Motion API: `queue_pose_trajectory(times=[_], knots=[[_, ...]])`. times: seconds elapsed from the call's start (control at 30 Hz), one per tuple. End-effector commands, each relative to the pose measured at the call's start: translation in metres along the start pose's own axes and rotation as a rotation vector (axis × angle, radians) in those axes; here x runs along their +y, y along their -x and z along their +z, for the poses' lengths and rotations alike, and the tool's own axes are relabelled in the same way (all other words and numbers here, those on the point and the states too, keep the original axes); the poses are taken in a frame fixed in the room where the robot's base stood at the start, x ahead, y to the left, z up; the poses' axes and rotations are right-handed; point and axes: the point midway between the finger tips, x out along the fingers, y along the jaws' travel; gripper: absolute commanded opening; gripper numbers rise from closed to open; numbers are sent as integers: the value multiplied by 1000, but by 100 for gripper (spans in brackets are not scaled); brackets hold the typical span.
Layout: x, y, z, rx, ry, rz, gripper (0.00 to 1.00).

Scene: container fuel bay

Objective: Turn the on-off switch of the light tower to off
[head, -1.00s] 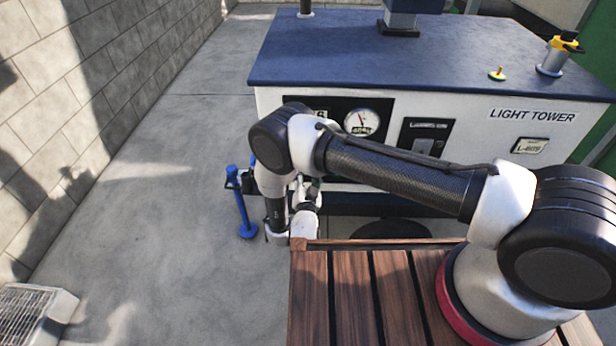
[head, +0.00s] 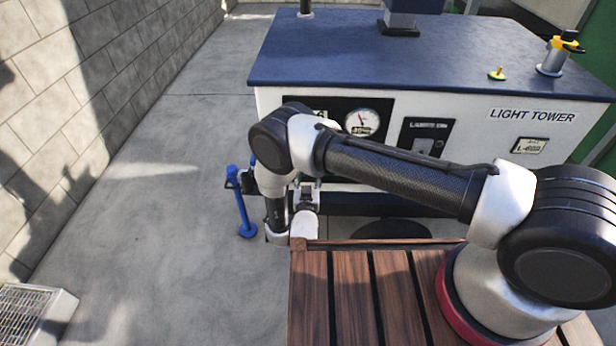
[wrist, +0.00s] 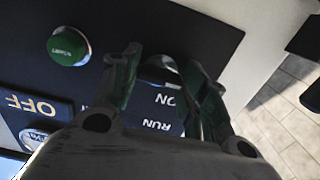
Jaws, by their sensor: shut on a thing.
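The light tower (head: 470,130) is a white cabinet with a dark blue top, across from my arm. In the wrist view its black panel (wrist: 200,30) carries ON and RUN markings beside my gripper (wrist: 165,68), and an OFF label at the lower left. The on-off switch (wrist: 162,72) shows only in part between the two fingers, which are shut on it. Which mark its pointer faces is hidden. In the head view my gripper (head: 307,192) is at the cabinet's front left, and my arm covers the switch there.
A green START button (wrist: 68,46) sits beside the switch on the panel. A gauge (head: 362,118) and a slotted plate (head: 427,138) are on the cabinet front. A blue stand (head: 243,212) is left of my gripper. Open concrete floor (head: 150,230) lies further left.

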Motion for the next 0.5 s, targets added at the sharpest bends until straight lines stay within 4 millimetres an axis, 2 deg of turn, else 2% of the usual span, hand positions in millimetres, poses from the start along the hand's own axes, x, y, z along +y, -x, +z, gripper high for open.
queue_pose_trajectory(times=[0.3, 0.33, 0.43, 0.5], knots=[[0, 1, 1, -3, 4, -1, 21], [0, 1, 1, -3, 4, -1, 50], [0, 1, 1, -2, 3, -1, 66], [0, 1, 1, -2, 3, 0, 66]])
